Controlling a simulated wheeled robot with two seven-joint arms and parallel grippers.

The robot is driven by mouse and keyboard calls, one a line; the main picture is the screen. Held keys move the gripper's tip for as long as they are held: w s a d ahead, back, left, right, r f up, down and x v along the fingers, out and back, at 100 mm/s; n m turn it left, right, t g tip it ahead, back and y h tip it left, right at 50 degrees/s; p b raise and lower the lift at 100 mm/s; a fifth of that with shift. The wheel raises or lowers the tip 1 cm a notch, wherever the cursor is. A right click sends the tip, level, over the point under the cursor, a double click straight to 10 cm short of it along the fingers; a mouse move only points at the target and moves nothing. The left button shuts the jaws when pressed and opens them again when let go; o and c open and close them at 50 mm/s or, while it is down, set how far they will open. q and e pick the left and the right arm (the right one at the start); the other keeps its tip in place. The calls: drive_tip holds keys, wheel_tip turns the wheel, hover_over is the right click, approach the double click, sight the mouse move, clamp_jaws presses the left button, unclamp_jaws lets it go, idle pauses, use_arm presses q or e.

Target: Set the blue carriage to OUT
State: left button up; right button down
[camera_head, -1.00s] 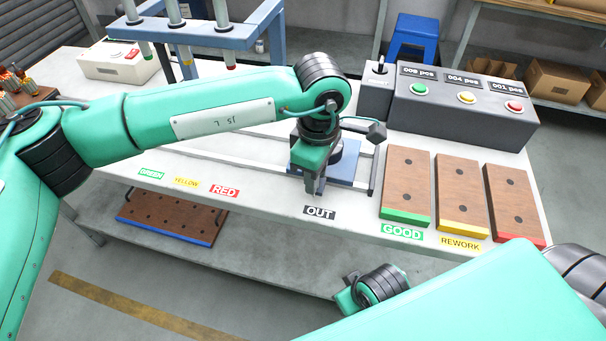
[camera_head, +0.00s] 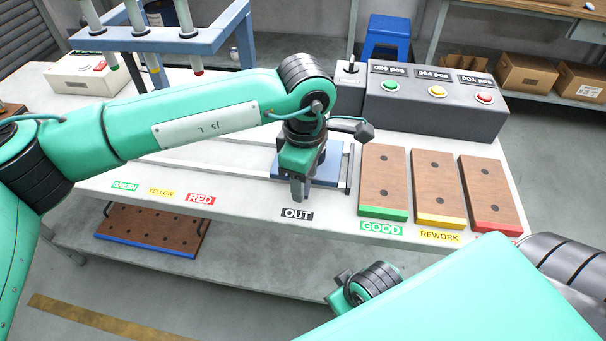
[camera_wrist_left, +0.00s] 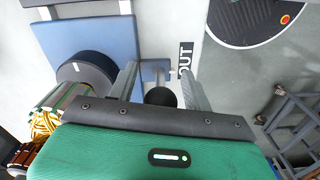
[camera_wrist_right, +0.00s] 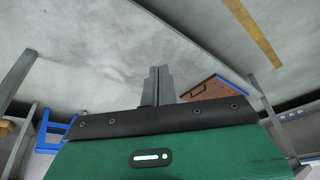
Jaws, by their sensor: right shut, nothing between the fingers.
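The blue carriage (camera_head: 329,168) sits on rails near the front of the bench, just behind the OUT label (camera_head: 297,215). In the left wrist view its blue plate (camera_wrist_left: 105,40) carries a dark round block (camera_wrist_left: 87,76). A dark ball knob (camera_wrist_left: 160,97) stands at the carriage's label side. My left gripper (camera_head: 298,195) points down over the carriage's front. Its fingers (camera_wrist_left: 160,75) are apart, one on each side of the knob, with gaps seeming to show. My right gripper (camera_wrist_right: 158,75) is shut and empty, low in front of the bench.
Wooden boards with green (camera_head: 383,214), yellow (camera_head: 439,222) and red (camera_head: 497,227) edges lie right of the carriage. A grey button box (camera_head: 437,108) stands behind them. A blue frame (camera_head: 165,40) stands at back left. The GREEN, YELLOW and RED labels lie left of OUT.

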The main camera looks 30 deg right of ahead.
use_arm(q)
drive_tip(key=shift+w+a, duration=0.1)
use_arm(e)
drive_tip(key=shift+a, duration=0.1)
use_arm(q)
drive_tip(key=shift+r, duration=0.45)
wheel_tip(320, 180, up, 13)
drive_tip(key=shift+f, duration=0.1)
use_arm(e)
drive_tip(key=shift+w+f, duration=0.15)
drive_tip(key=shift+f, duration=0.4)
